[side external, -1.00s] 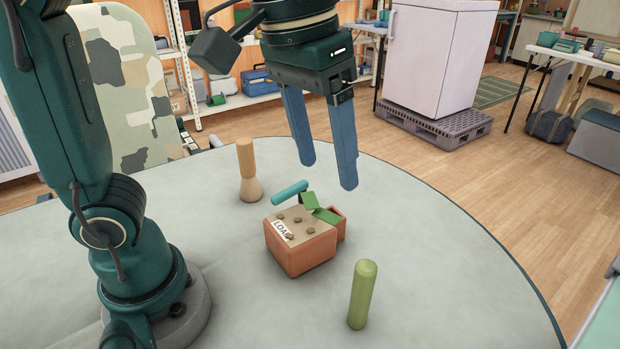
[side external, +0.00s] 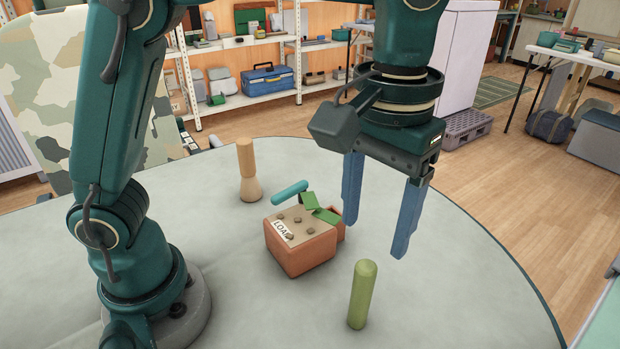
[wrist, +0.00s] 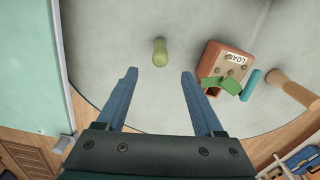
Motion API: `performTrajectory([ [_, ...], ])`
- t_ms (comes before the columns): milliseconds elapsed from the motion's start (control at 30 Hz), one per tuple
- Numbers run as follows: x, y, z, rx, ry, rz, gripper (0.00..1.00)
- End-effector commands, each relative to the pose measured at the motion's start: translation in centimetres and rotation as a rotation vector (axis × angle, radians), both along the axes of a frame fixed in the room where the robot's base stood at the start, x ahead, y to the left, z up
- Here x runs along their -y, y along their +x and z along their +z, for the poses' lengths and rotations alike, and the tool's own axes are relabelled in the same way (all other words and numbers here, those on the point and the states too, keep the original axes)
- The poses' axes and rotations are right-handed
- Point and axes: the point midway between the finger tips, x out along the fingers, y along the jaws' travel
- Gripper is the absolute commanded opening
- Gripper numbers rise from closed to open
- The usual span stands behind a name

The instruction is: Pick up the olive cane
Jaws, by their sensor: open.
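The olive cane (side external: 362,295) is a short, round-topped green cylinder standing upright on the grey round table, near its front right in the side view. In the wrist view the olive cane (wrist: 160,52) is seen from above, ahead of my fingertips and roughly between their lines. My gripper (side external: 374,245) is open and empty, with two blue fingers pointing down. It hangs above the table, higher than the cane and behind it in the side view. The fingers also show in the wrist view (wrist: 158,73), apart from the cane.
A terracotta crate (side external: 300,252) labelled "LOA…", with green flaps and a teal cylinder (side external: 290,192) by it, stands left of the cane. A wooden peg (side external: 247,172) stands behind the crate. The table (side external: 440,290) is clear right of the cane.

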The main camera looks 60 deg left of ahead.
Motion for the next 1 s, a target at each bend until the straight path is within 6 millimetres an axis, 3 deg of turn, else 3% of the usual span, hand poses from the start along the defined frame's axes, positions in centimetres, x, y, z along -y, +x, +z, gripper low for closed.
performTrajectory([
  [400, -0.1, -0.1, -7.8, -0.008, 0.004, 0.000, 0.69],
  [1000, 0.0, 0.0, -14.0, -0.002, 0.001, -0.001, 0.69],
])
